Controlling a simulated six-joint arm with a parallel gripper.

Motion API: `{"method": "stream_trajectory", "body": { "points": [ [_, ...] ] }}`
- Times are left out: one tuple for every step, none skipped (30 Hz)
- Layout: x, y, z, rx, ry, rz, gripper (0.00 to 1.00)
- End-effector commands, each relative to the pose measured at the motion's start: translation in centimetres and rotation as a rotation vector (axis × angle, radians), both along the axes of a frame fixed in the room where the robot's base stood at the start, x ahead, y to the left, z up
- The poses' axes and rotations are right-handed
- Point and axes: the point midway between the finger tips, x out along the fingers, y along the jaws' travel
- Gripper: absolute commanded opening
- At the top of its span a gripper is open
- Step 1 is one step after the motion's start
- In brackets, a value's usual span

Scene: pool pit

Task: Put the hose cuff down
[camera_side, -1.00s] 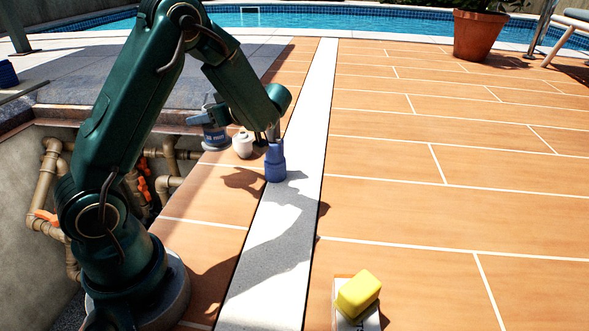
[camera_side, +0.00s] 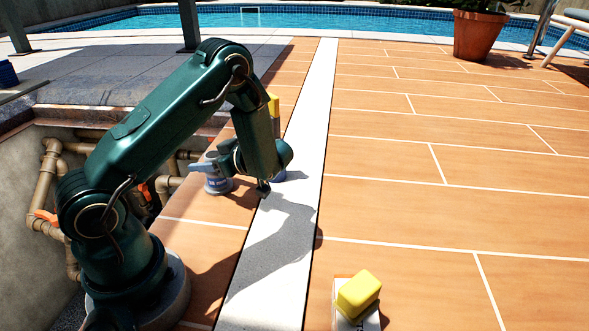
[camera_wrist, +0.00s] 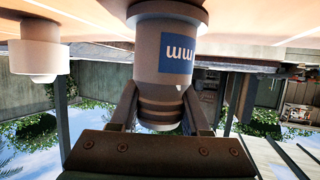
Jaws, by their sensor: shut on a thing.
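The hose cuff (camera_wrist: 152,55) is a grey cylinder with a blue label, a wider end and a ridged neck. In the wrist view my gripper (camera_wrist: 160,92) is shut on the neck, one finger on each side. In the side view the cuff (camera_side: 218,185) is left of my wrist, low over the orange tiles beside the pale strip. My gripper there (camera_side: 212,166) is partly hidden by my arm. I cannot tell whether the cuff touches the tiles.
A white fitting (camera_wrist: 38,50) stands near the cuff in the wrist view. A yellow block (camera_side: 358,294) lies front right. An open pit (camera_side: 30,190) is left.

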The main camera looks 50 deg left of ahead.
Motion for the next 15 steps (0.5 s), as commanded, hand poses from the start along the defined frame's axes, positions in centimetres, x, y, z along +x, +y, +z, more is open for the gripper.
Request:
{"method": "stream_trajectory", "body": {
  "points": [
    [0.02, 0.01, 0.03, 0.000, -0.001, 0.000, 0.00],
    [0.02, 0.00, 0.04, 0.001, -0.001, -0.001, 0.00],
    [0.02, 0.00, 0.04, 0.001, -0.001, -0.001, 0.00],
    [0.02, 0.00, 0.04, 0.000, 0.000, -0.001, 0.00],
    [0.02, 0.01, 0.00, 0.000, 0.000, -0.001, 0.00],
    [0.02, 0.00, -0.09, 0.000, 0.000, 0.000, 0.00],
    [0.02, 0.01, -0.18, 0.000, 0.000, 0.000, 0.00],
    [0.03, 0.00, -0.23, 0.000, 0.000, -0.001, 0.50],
    [0.03, 0.00, -0.21, -0.001, -0.001, -0.001, 0.65],
    [0.03, 0.00, -0.20, -0.001, -0.001, -0.001, 0.76],
    [0.03, 0.00, -0.20, -0.001, -0.001, -0.001, 0.76],
    [0.03, 0.00, -0.20, -0.001, -0.001, -0.001, 0.76],
    [0.03, 0.00, -0.19, -0.001, -0.001, -0.001, 0.76],
    [0.03, 0.00, -0.19, -0.001, -0.001, -0.001, 0.76],
    [0.03, 0.00, -0.19, -0.001, -0.001, -0.001, 0.76]
  ]
}}
